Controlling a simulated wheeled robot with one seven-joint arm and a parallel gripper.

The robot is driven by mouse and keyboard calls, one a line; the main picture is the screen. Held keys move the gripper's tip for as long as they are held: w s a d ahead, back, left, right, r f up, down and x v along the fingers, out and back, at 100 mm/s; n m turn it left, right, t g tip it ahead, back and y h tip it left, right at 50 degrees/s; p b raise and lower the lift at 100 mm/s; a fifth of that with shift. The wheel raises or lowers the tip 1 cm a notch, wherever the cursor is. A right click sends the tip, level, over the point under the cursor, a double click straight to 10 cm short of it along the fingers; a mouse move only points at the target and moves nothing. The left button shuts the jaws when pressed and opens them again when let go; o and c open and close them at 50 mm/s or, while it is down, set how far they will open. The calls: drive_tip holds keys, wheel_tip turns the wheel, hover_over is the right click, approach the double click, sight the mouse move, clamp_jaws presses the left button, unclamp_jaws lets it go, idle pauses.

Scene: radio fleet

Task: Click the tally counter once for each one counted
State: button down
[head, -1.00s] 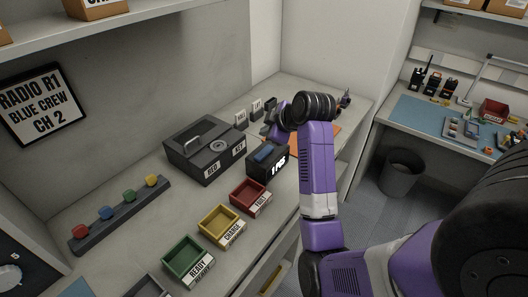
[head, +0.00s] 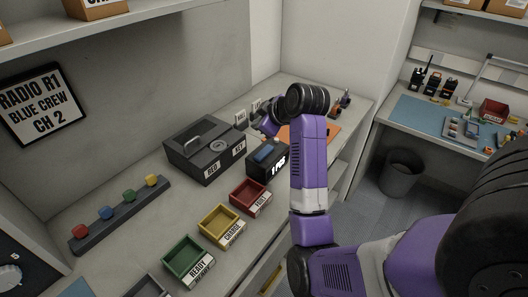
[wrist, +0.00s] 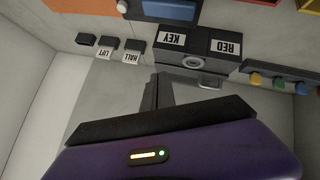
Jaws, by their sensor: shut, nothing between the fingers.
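The tally counter appears to be the black box (head: 268,162) with a blue top part and white characters on its front, on the bench in the head view. The characters are too small to read surely. A blue-topped part of it (wrist: 170,9) is cut off at the top edge of the wrist view. My gripper (wrist: 160,92) is shut and empty, its dark fingers in the middle of the wrist view, apart from the counter. In the head view my purple hand (head: 268,123) is behind the counter, close to the wall side; its fingertips are hidden there.
A black key box (head: 205,148) with a handle stands left of the counter. Red (head: 250,197), yellow (head: 222,226) and green (head: 188,262) trays line the front edge. A rack of coloured knobs (head: 122,214) lies left. Small labelled blocks (wrist: 110,45) stand near the wall.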

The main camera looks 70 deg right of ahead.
drive_tip(key=m, duration=1.1)
drive_tip(key=s+r+m, duration=0.1)
drive_tip(key=m, duration=1)
drive_tip(key=s+m, duration=0.1)
drive_tip(key=m, duration=1)
drive_tip(key=shift+s+d+r+m+g, duration=0.1)
drive_tip(key=shift+d+r+m+g, duration=0.05)
drive_tip(key=shift+d+m+g, duration=0.2)
drive_tip(key=b, duration=0.4)
hover_over(266, 153)
wheel_tip(266, 153, down, 6)
drive_tip(key=shift+f, duration=0.25)
drive_tip(key=shift+f+b, duration=0.75)
drive_tip(key=shift+f, duration=0.4)
